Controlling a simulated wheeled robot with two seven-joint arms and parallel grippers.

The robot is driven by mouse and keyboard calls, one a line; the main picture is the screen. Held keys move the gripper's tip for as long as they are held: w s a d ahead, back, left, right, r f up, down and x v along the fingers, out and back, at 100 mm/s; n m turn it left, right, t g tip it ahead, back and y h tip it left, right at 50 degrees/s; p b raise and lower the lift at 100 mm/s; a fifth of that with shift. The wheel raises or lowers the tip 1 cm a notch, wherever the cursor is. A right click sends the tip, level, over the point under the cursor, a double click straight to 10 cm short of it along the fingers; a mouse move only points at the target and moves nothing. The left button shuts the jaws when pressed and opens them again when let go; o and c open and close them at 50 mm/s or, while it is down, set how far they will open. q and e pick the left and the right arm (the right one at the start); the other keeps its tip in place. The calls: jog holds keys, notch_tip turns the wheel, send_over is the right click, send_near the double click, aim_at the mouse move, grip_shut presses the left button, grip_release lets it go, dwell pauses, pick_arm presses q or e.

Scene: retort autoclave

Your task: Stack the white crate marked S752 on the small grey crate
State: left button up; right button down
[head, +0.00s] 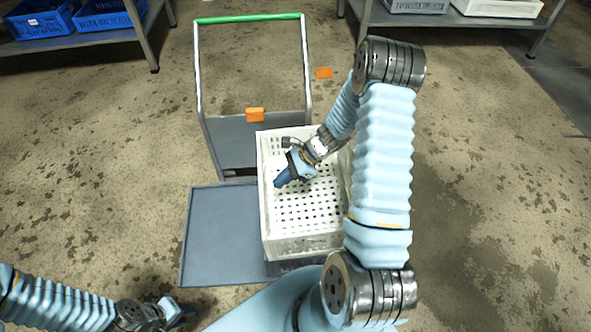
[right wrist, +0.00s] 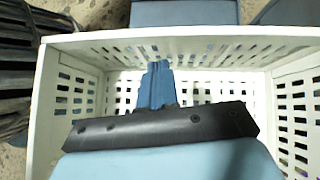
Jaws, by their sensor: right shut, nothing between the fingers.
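A white perforated crate (head: 305,241) stands upright over the right half of the cart's platform; no S752 marking is legible. A dark grey edge (head: 290,266) shows under its near side, which looks like the small grey crate, mostly hidden. My right gripper (head: 280,181) is shut and empty, pointing down over the white crate's open top near its left wall. In the right wrist view the closed blue fingers (right wrist: 157,84) are in front of the white crate's slotted wall (right wrist: 215,55). My left gripper (head: 184,313) is low at the bottom edge, away from the crates; its jaws are unclear.
The cart's grey platform (head: 215,240) is bare on the left. Its handle frame with a green bar (head: 248,18) rises behind. Racks with blue crates (head: 40,20) and a white crate (head: 498,8) stand at the back. The floor to the right is clear.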

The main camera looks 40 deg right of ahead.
aim_at(261, 188)
jog(key=shift+w+a+r, duration=0.1)
jog(key=shift+w+a, duration=0.15)
jog(key=shift+a, duration=0.4)
jog(key=shift+w+a, duration=0.25)
jog(key=shift+a, duration=0.4)
jog(key=shift+a, duration=0.1)
jog(key=shift+w+a, duration=0.35)
jog(key=shift+a, duration=0.55)
